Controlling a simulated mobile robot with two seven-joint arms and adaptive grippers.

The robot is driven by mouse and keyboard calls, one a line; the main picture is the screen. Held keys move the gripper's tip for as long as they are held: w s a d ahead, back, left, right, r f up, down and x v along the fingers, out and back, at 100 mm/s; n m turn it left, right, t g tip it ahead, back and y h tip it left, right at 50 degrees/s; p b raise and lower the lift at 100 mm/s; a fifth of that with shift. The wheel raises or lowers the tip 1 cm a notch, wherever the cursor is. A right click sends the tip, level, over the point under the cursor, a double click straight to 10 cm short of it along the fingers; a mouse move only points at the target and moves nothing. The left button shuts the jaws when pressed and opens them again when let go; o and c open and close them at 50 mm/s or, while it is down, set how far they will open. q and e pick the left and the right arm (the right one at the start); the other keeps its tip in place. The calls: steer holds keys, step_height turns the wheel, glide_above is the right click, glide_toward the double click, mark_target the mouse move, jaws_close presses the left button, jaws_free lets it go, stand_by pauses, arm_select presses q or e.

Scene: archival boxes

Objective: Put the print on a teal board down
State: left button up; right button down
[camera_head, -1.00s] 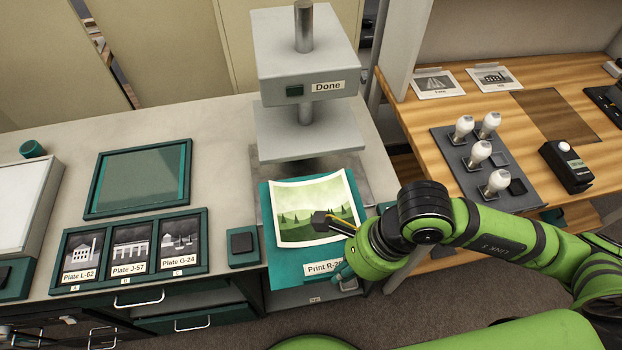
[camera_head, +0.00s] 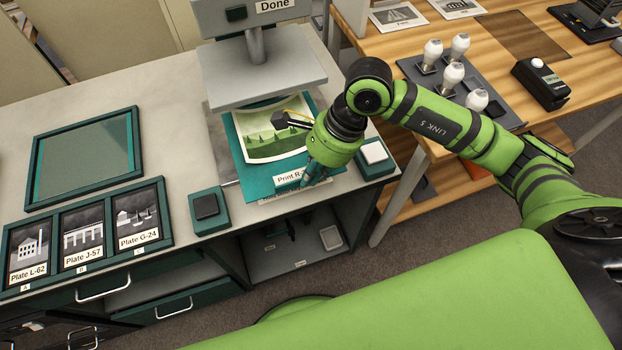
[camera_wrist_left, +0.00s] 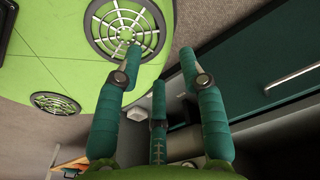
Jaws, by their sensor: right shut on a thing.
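The print (camera_head: 262,145), a green landscape with a curled sheet, lies on a teal board (camera_head: 240,175) with a "Print R-" label, partly covered. The board is at the front of the bench, below and in front of the grey press plate (camera_head: 265,80). My left gripper (camera_wrist_left: 160,68) shows in the left wrist view, fingers apart and empty, away from the print.
A dark-button box (camera_head: 207,207) stands left of the board and a white-button box (camera_head: 374,155) right of it. Framed plates (camera_head: 82,240) and an empty teal tray (camera_head: 85,155) lie further left. A wooden table (camera_head: 400,205) with bulbs stands right.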

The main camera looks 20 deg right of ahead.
steer(key=shift+w+f, duration=0.35)
steer(key=shift+f, duration=0.05)
step_height(320, 180, down, 4)
steer(key=shift+r+p, duration=0.15)
steer(key=shift+p, duration=0.35)
steer(key=c, duration=1.4)
jaws_free()
arm_select(q)
steer(key=shift+s+a+r, duration=0.2)
steer(key=shift+s+r, duration=0.15)
steer(key=shift+s, duration=0.4)
arm_select(e)
steer(key=shift+d+r, duration=0.2)
steer(key=shift+r, duration=0.1)
arm_select(q)
steer(key=shift+w+f+b, duration=0.15)
steer(key=shift+f+b, duration=0.8)
steer(key=shift+b, duration=0.15)
arm_select(e)
steer(key=v, duration=1.1)
steer(key=shift+r, duration=0.2)
